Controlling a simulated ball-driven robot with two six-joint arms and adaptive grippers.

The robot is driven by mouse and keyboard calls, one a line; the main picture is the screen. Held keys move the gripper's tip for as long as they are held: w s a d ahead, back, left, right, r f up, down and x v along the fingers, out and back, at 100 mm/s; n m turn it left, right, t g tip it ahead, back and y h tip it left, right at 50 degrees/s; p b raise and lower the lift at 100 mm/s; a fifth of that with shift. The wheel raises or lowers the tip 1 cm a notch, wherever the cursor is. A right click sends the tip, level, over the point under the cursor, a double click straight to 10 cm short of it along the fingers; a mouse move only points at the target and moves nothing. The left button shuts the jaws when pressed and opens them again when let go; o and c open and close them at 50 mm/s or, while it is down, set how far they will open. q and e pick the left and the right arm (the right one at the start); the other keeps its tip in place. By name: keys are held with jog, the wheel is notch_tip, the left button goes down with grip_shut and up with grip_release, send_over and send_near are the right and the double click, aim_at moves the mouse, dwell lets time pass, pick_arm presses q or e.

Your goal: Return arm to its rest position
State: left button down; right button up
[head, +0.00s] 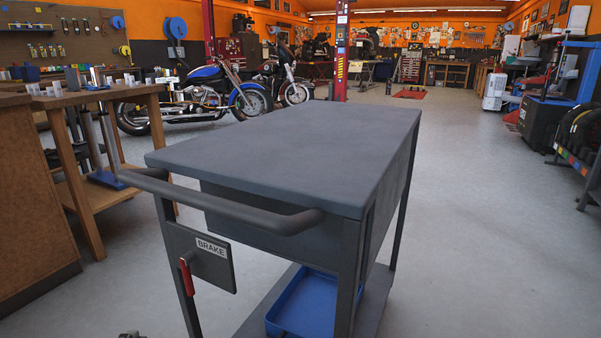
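A small grey piece, which looks like the tip of my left gripper (131,335), just shows at the bottom edge of the head view, left of the cart's near leg. Nearly all of it is cut off, so I cannot tell if it is open or shut. It is apart from the red brake lever (187,277) on the cart. My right gripper is not in view. The grey cart (290,150) stands right in front of me, its top bare. Its push handle (225,208) runs along the near side.
A blue tray (305,300) lies on the cart's lower shelf. A wooden workbench (85,97) with small parts stands at the left. Motorcycles (205,90) and a red lift post (341,50) are behind. The floor right of the cart is clear up to a tire rack (577,165).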

pick_arm(q)
jog(key=s+d+f+m+g+h+p, duration=0.15)
jog(key=s+f+m+g+p, duration=0.5)
jog(key=s+f, duration=1.35)
jog(key=s+f+m+g, duration=0.2)
jog(key=s+m+g, duration=0.2)
jog(key=s+m, duration=0.3)
jog(key=s+f+m+g+b, duration=0.1)
jog(key=s+f+m+g, duration=0.2)
jog(key=s, duration=1.4)
jog(key=m+g, duration=0.2)
jog(key=m, duration=0.1)
jog(key=shift+s+f+m, duration=0.25)
jog(key=shift+s+m, duration=0.05)
jog(key=shift+m, duration=0.05)
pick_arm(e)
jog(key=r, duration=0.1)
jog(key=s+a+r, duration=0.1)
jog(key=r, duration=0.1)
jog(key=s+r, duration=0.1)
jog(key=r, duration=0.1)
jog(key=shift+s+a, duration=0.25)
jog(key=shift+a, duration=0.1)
